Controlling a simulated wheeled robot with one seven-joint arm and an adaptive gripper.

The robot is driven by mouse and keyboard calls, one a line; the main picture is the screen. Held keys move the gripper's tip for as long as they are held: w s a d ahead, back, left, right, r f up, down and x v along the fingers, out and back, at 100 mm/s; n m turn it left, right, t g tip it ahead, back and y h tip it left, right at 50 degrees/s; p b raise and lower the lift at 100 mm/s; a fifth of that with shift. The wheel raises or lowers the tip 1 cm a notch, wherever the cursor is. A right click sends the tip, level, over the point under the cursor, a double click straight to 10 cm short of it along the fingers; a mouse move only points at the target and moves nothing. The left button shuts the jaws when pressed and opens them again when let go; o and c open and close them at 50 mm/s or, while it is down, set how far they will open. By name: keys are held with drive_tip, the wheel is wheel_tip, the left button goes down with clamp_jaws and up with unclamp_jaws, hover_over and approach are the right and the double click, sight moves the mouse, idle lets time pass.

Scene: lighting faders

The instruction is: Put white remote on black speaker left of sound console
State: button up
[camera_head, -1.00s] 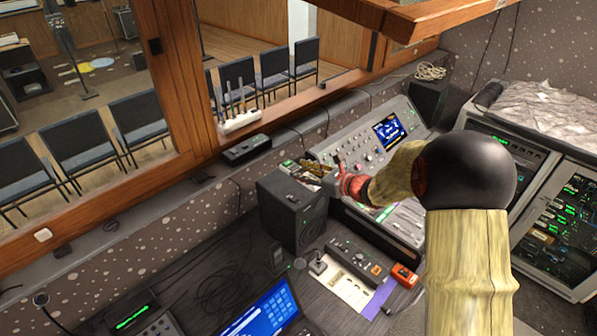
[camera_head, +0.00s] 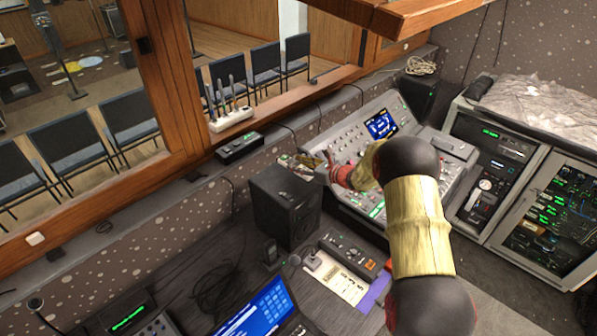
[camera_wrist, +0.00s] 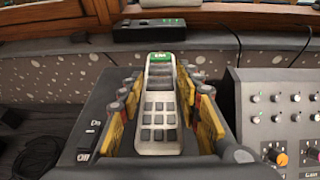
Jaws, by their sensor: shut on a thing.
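The white remote (camera_wrist: 160,110), with a green top end and grey buttons, lies lengthwise between the fingers of my gripper (camera_wrist: 163,95) in the wrist view. The gripper is shut on it. The black speaker (camera_wrist: 97,115), with an on/off switch, is beneath and around the remote in that view; whether the remote touches its top I cannot tell. In the head view the speaker (camera_head: 285,208) stands left of the sound console (camera_head: 349,135), and my gripper (camera_head: 312,166) is at its upper right edge. The remote cannot be made out there. The console (camera_wrist: 275,115) also shows at right in the wrist view.
A black box (camera_head: 239,148) lies on the ledge behind the speaker. A small control panel (camera_head: 347,259) and a lit blue screen (camera_head: 262,312) are in front of it. Equipment racks (camera_head: 500,185) stand at right. Wooden window frames (camera_head: 165,75) rise behind.

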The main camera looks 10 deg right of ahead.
drive_tip(key=shift+w+f, duration=0.2)
drive_tip(key=shift+f, duration=1.55)
drive_tip(key=shift+f, duration=0.15)
drive_tip(key=o, duration=1.2)
drive_tip(key=shift+o, duration=0.2)
